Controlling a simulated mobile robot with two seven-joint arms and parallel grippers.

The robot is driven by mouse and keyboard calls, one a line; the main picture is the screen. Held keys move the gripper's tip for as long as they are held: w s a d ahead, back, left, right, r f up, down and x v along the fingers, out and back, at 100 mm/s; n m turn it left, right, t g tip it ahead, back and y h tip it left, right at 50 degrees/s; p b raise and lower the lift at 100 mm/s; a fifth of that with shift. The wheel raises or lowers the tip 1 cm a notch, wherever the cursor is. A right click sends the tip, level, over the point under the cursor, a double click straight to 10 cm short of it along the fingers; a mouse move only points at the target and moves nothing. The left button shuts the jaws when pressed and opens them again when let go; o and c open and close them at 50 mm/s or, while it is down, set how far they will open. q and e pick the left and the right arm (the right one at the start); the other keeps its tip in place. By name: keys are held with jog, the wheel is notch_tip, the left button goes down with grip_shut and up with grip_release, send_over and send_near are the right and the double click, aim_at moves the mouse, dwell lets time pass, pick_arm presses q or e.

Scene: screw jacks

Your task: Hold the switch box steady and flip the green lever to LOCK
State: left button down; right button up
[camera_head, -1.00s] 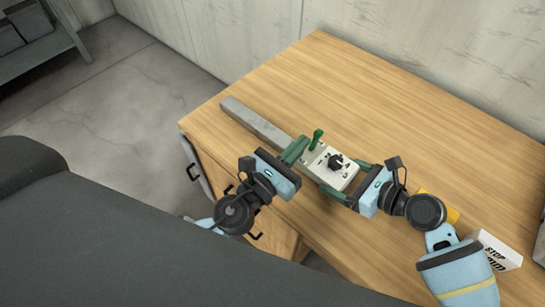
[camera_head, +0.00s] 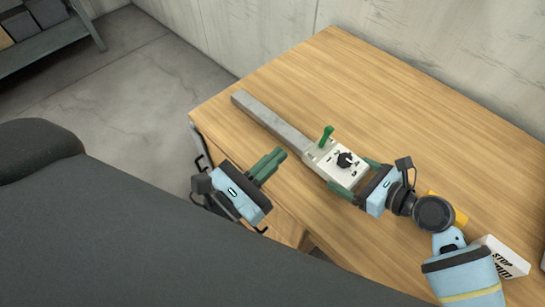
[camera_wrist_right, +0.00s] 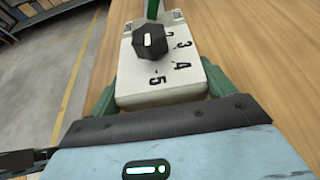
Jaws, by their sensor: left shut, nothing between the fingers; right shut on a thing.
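The white switch box (camera_head: 345,177) lies on the wooden table with a black knob (camera_head: 345,160) on top. Its green lever (camera_head: 326,137) stands up at the far left end of the box. The right wrist view shows the box (camera_wrist_right: 160,88), its knob (camera_wrist_right: 150,43), printed numbers and the lever's lower part (camera_wrist_right: 153,10). My right gripper (camera_head: 354,178) is shut on the near end of the box, one green finger along each side. My left gripper (camera_head: 270,166) is shut and empty, left of the box and apart from it, by the table's front edge.
A long grey bar (camera_head: 268,120) lies on the table, reaching the box's left end. A white block marked STOP (camera_head: 505,257) and a yellow item (camera_head: 461,217) are by my right arm. The far table (camera_head: 400,110) is clear. A grey shelf (camera_head: 45,48) stands at far left.

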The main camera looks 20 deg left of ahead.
jog(key=o, duration=1.6)
jog(key=shift+d, duration=0.1)
jog(key=v, duration=1.2)
